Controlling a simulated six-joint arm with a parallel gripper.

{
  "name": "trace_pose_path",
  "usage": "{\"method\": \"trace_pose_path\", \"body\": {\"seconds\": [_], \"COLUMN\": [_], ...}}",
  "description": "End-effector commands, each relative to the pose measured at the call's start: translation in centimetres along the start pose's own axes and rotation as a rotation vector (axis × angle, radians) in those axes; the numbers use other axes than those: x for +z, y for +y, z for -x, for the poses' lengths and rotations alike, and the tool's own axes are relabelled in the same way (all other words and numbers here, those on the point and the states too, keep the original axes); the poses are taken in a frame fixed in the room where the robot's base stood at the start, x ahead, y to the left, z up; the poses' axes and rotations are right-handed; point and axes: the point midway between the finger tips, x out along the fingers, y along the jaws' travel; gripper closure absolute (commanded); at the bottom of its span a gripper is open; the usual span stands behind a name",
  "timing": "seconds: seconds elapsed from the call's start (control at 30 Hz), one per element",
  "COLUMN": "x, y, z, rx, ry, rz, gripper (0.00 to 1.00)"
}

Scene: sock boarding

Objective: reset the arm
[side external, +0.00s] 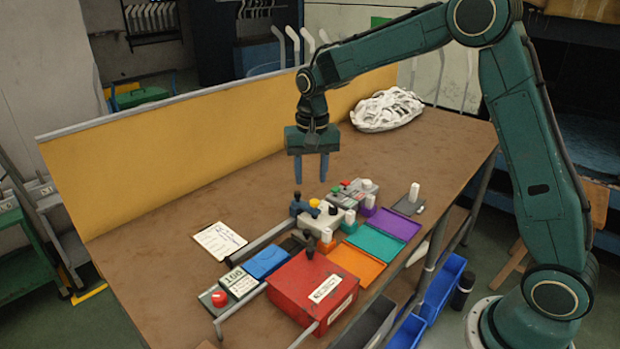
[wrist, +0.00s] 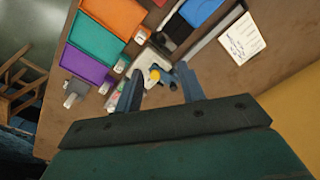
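My gripper (side external: 311,168) hangs pointing down above the brown table (side external: 150,235), near the yellow back panel (side external: 215,130). Its two blue fingers are apart with nothing between them in the side view. In the wrist view my gripper (wrist: 157,80) also shows spread fingers. Beyond the fingertips, and apart from them, is a grey device with a yellow knob (wrist: 155,74). The same grey device (side external: 325,222) stands on the table below my gripper in the side view.
A white bundle (side external: 387,109) lies at the back right. A red box (side external: 312,287), purple (side external: 390,223), teal (side external: 375,244) and orange (side external: 356,263) trays, a blue pad (side external: 267,262) and a paper sheet (side external: 219,240) occupy the front. The table's left part is clear.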

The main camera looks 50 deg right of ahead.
Motion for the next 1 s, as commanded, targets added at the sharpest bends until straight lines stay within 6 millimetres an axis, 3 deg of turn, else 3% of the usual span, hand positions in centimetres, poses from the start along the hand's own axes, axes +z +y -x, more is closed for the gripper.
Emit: {"method": "trace_pose_path", "body": {"seconds": [0.2, 0.5, 1.0], "x": [2.8, 7.5, 16.1], "y": [1.6, 4.4, 9.8], "z": [4.2, 8.9, 13.0], "rx": [-0.032, -0.072, -0.121], "ry": [0.051, 0.13, 0.268], "rz": [0.077, 0.196, 0.392], "gripper": [0.6, 0.6, 0.6]}}
